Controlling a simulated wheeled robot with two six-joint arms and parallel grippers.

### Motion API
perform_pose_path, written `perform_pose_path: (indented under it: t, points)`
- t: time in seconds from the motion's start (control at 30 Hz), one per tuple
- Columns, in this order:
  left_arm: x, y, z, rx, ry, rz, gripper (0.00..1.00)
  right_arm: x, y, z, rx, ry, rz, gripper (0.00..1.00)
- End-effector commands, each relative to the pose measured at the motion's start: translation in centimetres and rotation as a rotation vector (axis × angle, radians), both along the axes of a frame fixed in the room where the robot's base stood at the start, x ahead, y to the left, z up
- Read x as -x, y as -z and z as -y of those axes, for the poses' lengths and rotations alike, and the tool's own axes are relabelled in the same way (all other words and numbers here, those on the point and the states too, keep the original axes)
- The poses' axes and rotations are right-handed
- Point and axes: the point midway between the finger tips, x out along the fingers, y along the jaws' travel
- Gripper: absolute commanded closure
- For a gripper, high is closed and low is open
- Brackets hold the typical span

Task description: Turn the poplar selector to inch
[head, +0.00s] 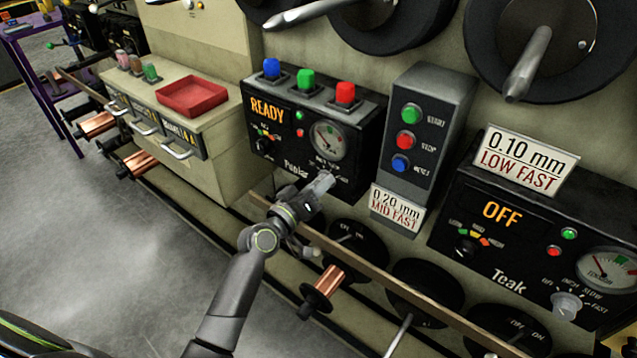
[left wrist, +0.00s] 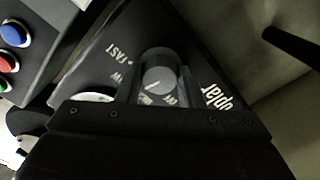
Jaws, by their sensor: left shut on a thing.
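The Poplar panel (head: 292,122) is a black box with a lit READY display, a dial gauge and blue, green and red buttons on top. Its selector is a round pale knob (left wrist: 158,80) with a short line mark. In the left wrist view the mark slants to the lower left, toward small partly hidden lettering; FAST shows farther left. My left gripper (head: 321,184) is shut on the selector at the panel's lower right, and its fingers (left wrist: 158,85) flank the knob. In the head view the gripper mostly hides the knob. My right gripper is not in view.
A grey START/STOP/RESET box (head: 424,135) stands right of Poplar, with a 0.20 mm MID FAST card (head: 396,208) below. The Teak panel (head: 520,250) reads OFF. A rail (head: 390,285) and copper spools (head: 328,280) lie below. A drawer cabinet with a red tray (head: 192,108) stands left.

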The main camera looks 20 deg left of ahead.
Motion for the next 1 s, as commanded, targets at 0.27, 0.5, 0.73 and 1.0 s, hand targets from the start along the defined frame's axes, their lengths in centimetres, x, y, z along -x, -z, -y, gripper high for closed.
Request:
perform_pose_path:
  t: [0.27, 0.5, 0.73, 1.0]
  points:
    - [0.0, -0.1, 0.0, 0.237, -0.001, -0.087, 0.89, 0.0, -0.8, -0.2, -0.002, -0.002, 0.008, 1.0]
    - [0.0, 0.0, 0.0, 0.393, -0.002, -0.144, 0.89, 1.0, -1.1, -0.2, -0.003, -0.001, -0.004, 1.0]
    - [0.0, 0.1, 0.0, 0.487, -0.001, -0.178, 0.89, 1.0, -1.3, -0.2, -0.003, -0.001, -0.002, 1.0]
    - [0.0, 0.1, 0.0, 0.524, -0.001, -0.191, 0.89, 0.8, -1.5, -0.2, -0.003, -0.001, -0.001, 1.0]
